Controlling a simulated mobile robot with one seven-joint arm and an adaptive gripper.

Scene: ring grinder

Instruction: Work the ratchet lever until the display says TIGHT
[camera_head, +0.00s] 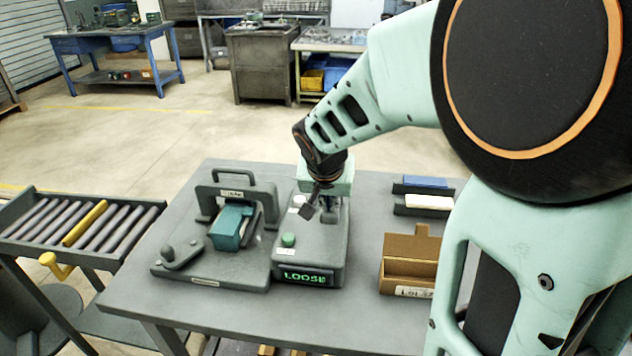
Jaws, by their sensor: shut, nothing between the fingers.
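The display (306,277) on the front of a grey control box (335,262) reads LOOSE in green. To its left stands a grey fixture (205,270) with a teal block (229,228) in it. A short lever (185,257) with a round knob lies at the fixture's front left and looks like the ratchet lever. My gripper (326,214) points down over the back of the control box, right of the fixture and well away from that lever. It is shut and empty. Its fingertips are small and partly merge with the dark parts there, so contact is unclear.
A green button (288,240) sits on the control box. A brown carton (408,262) and trays with a blue and a white item (430,201) stand right on the table (360,325). A roller conveyor (75,228) is at left. My arm covers the right side.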

